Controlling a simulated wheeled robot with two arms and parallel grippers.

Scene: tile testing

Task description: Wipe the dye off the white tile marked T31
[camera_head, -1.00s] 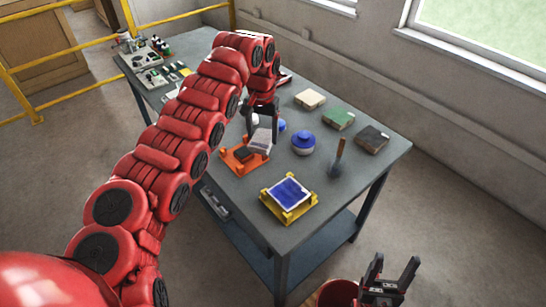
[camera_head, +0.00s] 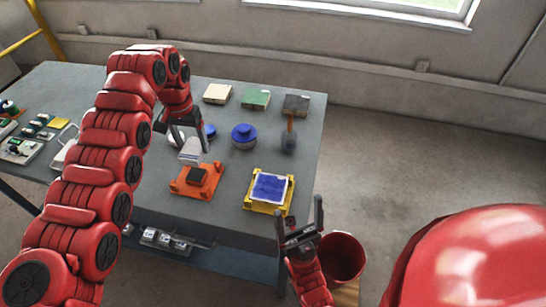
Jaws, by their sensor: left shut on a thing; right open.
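A white tile (camera_head: 284,177) mostly covered in blue dye lies in a yellow holder (camera_head: 256,207) near the table's front right corner. I cannot read any mark on it. My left gripper (camera_head: 187,144) is shut on a pale grey-white block (camera_head: 190,154), holding it over the back of an orange stand (camera_head: 180,187) with a dark pad (camera_head: 197,177). I cannot tell whether the block touches the stand. The gripper is left of and behind the tile. My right gripper (camera_head: 300,214) is open and empty, pointing up, in front of the table edge.
A blue-lidded pot (camera_head: 244,134) and a wooden-handled tool (camera_head: 289,142) stand behind the tile. A red bucket (camera_head: 343,257) is beside my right gripper. Small items crowd the table's left end.

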